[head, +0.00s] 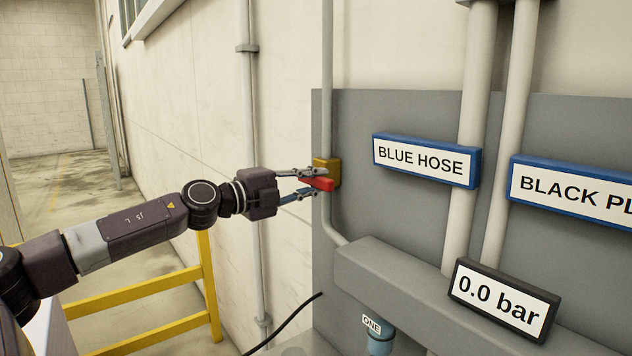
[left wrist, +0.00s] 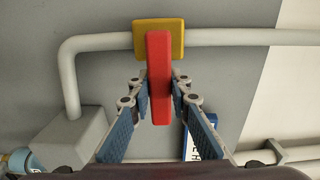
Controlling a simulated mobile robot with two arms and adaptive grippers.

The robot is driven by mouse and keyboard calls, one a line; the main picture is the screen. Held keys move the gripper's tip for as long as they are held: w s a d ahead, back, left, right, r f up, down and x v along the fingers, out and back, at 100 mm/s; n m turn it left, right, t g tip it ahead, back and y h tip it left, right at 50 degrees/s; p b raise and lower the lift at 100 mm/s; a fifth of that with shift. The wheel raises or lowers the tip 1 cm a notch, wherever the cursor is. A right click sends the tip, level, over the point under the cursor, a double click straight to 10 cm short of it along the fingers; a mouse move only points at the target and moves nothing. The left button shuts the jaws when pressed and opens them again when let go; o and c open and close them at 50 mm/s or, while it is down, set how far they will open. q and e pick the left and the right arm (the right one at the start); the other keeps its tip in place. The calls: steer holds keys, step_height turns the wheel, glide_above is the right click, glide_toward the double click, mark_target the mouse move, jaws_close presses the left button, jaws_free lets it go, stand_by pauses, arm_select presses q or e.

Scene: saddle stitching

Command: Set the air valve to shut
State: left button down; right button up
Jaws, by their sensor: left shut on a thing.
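The air valve has a yellow body (head: 333,166) on a thin vertical pipe and a red handle (head: 319,184). My left gripper (head: 312,185) is shut on the red handle, with one finger on each side. In the left wrist view the red handle (left wrist: 159,75) stands between the blue finger pads, below the yellow body (left wrist: 176,38). The handle appears to lie crosswise to the pipe there. A display (head: 503,300) reads 0.0 bar. My right gripper is not in view.
A grey panel (head: 400,220) carries the pipes and signs reading BLUE HOSE (head: 425,160) and BLACK PL (head: 575,190), cut off by the frame edge. A grey box-shaped manifold (head: 385,275) lies below the valve. A yellow rail (head: 150,293) stands beneath my left arm.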

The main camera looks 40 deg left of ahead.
arm_select(q)
steer(key=c, duration=1.9)
jaws_free()
steer(key=shift+a, duration=0.15)
steer(key=shift+o, duration=0.7)
steer(key=shift+s, duration=0.1)
steer(key=shift+s+r, duration=0.2)
steer(key=shift+s, duration=0.25)
steer(key=shift+s+a, duration=0.25)
steer(key=shift+s, duration=0.45)
steer(key=v, duration=0.9)
steer(key=shift+s+a, duration=0.2)
steer(key=shift+s, duration=0.1)
steer(key=shift+f, duration=0.2)
